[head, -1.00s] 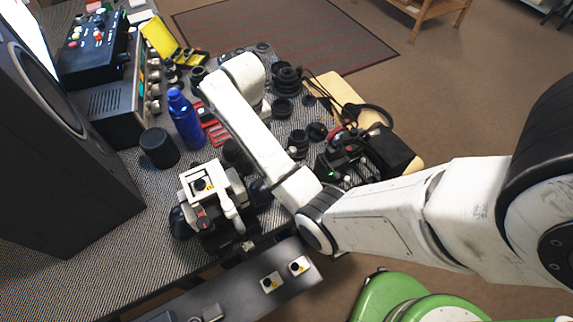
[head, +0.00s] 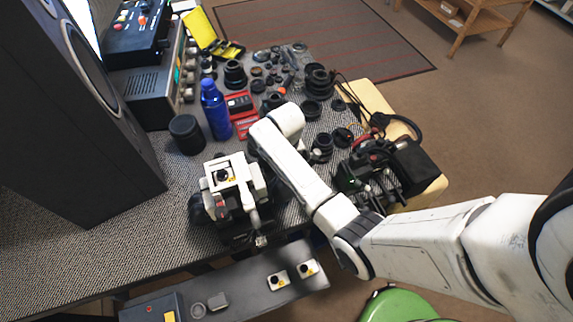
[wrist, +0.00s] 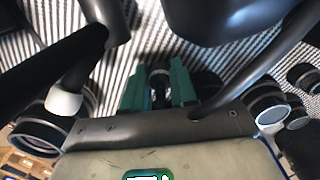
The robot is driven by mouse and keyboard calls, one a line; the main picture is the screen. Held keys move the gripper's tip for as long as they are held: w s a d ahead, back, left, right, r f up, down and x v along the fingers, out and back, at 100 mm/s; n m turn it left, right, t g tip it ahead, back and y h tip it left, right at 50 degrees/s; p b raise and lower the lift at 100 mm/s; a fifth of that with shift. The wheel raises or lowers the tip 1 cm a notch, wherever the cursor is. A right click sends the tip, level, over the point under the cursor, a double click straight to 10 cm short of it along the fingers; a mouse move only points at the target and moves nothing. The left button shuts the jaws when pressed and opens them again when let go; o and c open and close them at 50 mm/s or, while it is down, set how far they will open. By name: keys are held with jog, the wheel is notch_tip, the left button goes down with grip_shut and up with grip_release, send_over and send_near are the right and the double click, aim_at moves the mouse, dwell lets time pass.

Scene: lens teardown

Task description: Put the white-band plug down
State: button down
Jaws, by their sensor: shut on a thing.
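In the wrist view my gripper (wrist: 160,88) has two green fingers closed around a small dark round piece with a pale band, which looks like the white-band plug (wrist: 160,82). The fingers and the body of my gripper hide much of the plug. Behind it is the striped table top (wrist: 140,50); whether the plug touches it I cannot tell. In the head view my white arm reaches over the table, and its end hides the gripper and plug.
Lens barrels stand left (wrist: 38,132) and right (wrist: 268,106) in the wrist view. The head view shows a blue bottle (head: 215,112), a black cylinder (head: 186,134), a white device (head: 245,180) left of my arm and several lens parts beyond it.

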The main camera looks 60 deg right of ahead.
jog(key=shift+f, duration=0.15)
jog(key=c, duration=0.9)
grip_release()
